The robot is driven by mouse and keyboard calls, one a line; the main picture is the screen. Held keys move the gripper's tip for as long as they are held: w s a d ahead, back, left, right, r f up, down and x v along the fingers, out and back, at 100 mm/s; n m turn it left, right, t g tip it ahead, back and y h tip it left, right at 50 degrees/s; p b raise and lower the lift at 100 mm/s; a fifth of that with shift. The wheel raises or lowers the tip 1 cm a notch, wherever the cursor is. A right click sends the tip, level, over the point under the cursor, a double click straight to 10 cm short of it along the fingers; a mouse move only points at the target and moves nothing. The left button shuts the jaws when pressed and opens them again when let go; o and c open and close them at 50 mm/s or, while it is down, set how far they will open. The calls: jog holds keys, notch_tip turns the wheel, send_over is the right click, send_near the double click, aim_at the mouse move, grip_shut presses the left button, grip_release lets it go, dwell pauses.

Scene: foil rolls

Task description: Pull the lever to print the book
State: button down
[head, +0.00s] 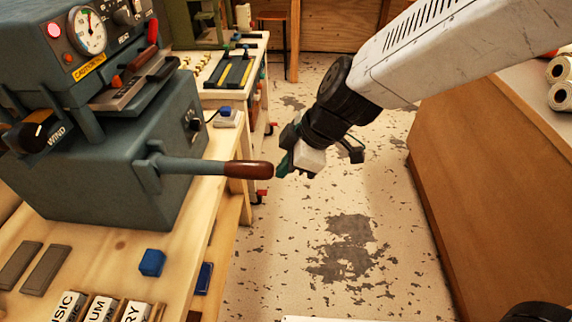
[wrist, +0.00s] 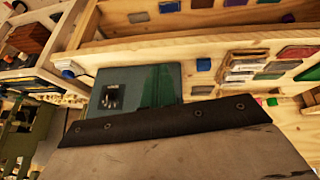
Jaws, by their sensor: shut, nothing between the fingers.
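The grey-blue printing machine (head: 110,150) stands on the wooden bench at the left of the head view. Its lever (head: 205,167) sticks out to the right, roughly level, and ends in a brown handle (head: 248,170). My gripper (head: 283,166) is shut and empty, just right of the handle's end. In the head view its green fingertips look very close to the handle; I cannot tell whether they touch. In the wrist view a grey-blue side with a black knob (wrist: 112,97) shows beyond a dark green finger shape (wrist: 160,86). I cannot make out the handle there.
Lettered blocks (head: 100,308), a blue cube (head: 151,262) and two grey bars (head: 46,268) lie on the bench. A second bench (head: 208,95) stands behind. A wooden counter (head: 490,190) with rolls (head: 562,96) stands at right. The speckled floor (head: 330,225) between is clear.

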jog(key=shift+a, duration=0.1)
jog(key=s+d+r, duration=0.1)
jog(key=d+r, duration=0.6)
jog(key=d, duration=0.4)
jog(key=shift+s, duration=0.25)
jog(key=shift+r, duration=0.1)
dwell(0.8)
jog(key=s+d+r+m+h, duration=0.2)
jog(key=s+d+m, duration=0.5)
jog(key=d+m, duration=0.2)
jog(key=s+d+r+m+h, duration=0.2)
jog(key=s+d+m, duration=0.4)
jog(key=d+m, duration=0.4)
jog(key=shift+s+d+h, duration=0.35)
jog(key=shift+h, duration=0.45)
